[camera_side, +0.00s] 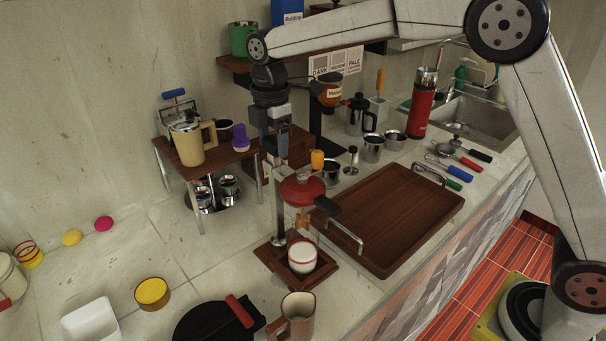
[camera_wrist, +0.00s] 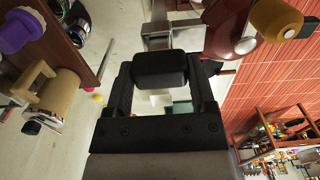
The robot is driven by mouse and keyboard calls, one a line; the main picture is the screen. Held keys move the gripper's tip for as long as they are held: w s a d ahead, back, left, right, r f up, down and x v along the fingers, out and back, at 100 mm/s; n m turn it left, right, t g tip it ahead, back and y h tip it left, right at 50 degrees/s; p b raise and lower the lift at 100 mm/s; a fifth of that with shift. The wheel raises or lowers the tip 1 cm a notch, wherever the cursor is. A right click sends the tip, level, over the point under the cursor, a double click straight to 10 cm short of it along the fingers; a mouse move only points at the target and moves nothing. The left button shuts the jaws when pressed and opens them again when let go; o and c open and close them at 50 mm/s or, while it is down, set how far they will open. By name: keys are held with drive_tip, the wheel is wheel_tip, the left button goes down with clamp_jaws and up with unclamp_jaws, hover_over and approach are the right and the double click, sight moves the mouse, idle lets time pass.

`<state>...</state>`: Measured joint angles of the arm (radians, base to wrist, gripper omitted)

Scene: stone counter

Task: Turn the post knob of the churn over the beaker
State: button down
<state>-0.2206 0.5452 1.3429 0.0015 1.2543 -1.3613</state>
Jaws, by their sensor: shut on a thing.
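The churn stands on a square wooden base (camera_side: 270,256), with a silver post (camera_side: 279,212) and a red domed body (camera_side: 302,191) topped by an orange knob (camera_side: 317,159). The dome and orange knob (camera_wrist: 275,18) also show at the upper right of the wrist view. The beaker (camera_side: 302,257), pale with a white top, sits on the base below the dome. My gripper (camera_side: 273,148) is at the top of the post, pointing down. In the wrist view its fingers are shut on the black post knob (camera_wrist: 160,70). The side view mostly hides this knob.
A small wooden table (camera_side: 200,150) with a cream mug (camera_side: 187,140) stands close on the left. A wooden tray (camera_side: 395,215) lies to the right. A brown mug (camera_side: 296,315) and black pan (camera_side: 210,322) stand in front. A black handle (camera_side: 327,205) juts beside the dome.

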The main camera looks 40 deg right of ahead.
drive_tip(key=shift+r, duration=0.1)
unclamp_jaws()
drive_tip(key=shift+r, duration=3.9)
drive_tip(key=s+d+f+m+t, duration=0.4)
drive_tip(key=s+d+f+m, duration=0.1)
drive_tip(key=d+f+m, duration=0.55)
drive_tip(key=s+f+m, duration=0.4)
drive_tip(key=s+f, duration=0.1)
drive_tip(key=s, duration=0.4)
drive_tip(key=s+d+f+m+g, duration=0.1)
drive_tip(key=s+f+m, duration=0.2)
drive_tip(key=s, duration=0.6)
wheel_tip(320, 180, down, 2)
drive_tip(key=shift+f+m, duration=0.1)
drive_tip(key=shift+m, duration=0.25)
